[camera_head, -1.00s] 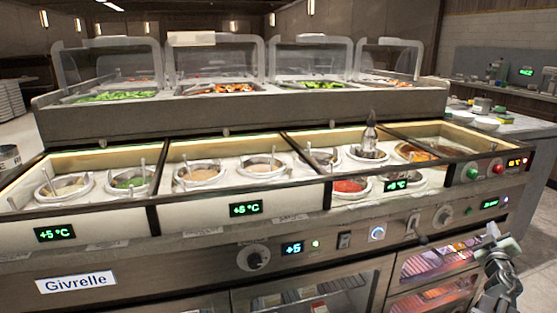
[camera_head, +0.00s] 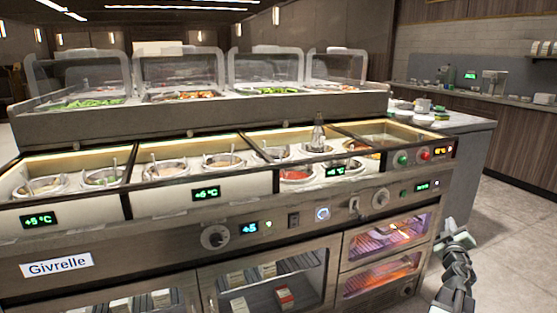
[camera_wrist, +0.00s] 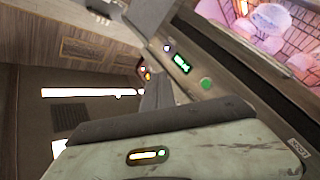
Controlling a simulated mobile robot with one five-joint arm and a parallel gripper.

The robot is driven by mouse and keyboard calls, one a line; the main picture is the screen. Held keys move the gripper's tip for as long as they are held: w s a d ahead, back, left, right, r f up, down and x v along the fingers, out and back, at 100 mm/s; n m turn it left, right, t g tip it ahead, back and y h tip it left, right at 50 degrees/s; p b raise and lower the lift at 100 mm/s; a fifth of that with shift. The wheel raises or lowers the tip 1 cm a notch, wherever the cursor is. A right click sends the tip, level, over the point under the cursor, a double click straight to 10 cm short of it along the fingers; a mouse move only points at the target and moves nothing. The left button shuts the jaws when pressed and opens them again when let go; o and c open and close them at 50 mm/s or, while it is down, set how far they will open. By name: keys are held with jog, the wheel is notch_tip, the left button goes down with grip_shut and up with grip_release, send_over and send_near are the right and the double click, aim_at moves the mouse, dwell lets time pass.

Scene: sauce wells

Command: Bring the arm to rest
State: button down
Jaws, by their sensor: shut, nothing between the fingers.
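My gripper (camera_head: 457,239) is at the top of my arm, which stands folded at the lower right of the head view. It is small there, shut and empty, in front of the right end of the steel sauce counter (camera_head: 140,236) and apart from it as far as I can see. In the wrist view a worn pale green part of my own arm with a small lit indicator fills the bottom. The fingertips do not show clearly in that view.
The counter holds several sauce wells, including a red sauce well (camera_head: 297,175), and a bottle (camera_head: 318,134). Glass guards (camera_head: 180,72) stand behind. Lit glass-fronted drawers (camera_head: 385,240) are below at the right. Open tiled floor (camera_head: 515,235) lies to the right.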

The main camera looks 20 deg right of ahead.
jog(key=w+a+f+m+g+y+p, duration=0.1)
jog(key=w+a+f+m+g, duration=0.15)
jog(key=w+a, duration=0.4)
jog(key=w+a+f+m+g+y+p, duration=0.1)
jog(key=w+a+f+m+g, duration=0.1)
jog(key=w+a+f, duration=0.4)
jog(key=w+a+f+g+y, duration=0.1)
jog(key=w+a+f+y, duration=0.15)
jog(key=a, duration=0.75)
jog(key=w+a+f+g+y, duration=0.15)
jog(key=a+f, duration=0.25)
jog(key=a, duration=0.5)
jog(key=s+a+f+n+g+y+p, duration=0.1)
jog(key=s+a+f+n+g+y, duration=0.15)
jog(key=a, duration=0.95)
jog(key=s+a+f+n+g+y, duration=0.1)
jog(key=s+a+f+g+y, duration=0.15)
jog(key=a, duration=0.95)
jog(key=s+a+f+n+g+y+p, duration=0.1)
jog(key=s+a+y, duration=0.25)
jog(key=a, duration=0.85)
notch_tip(320, 180, up, 38)
jog(key=d+p, duration=0.1)
jog(key=p, duration=3.7)
jog(key=shift+f+h, duration=0.15)
jog(key=shift+h, duration=0.2)
jog(key=shift+f, duration=0.1)
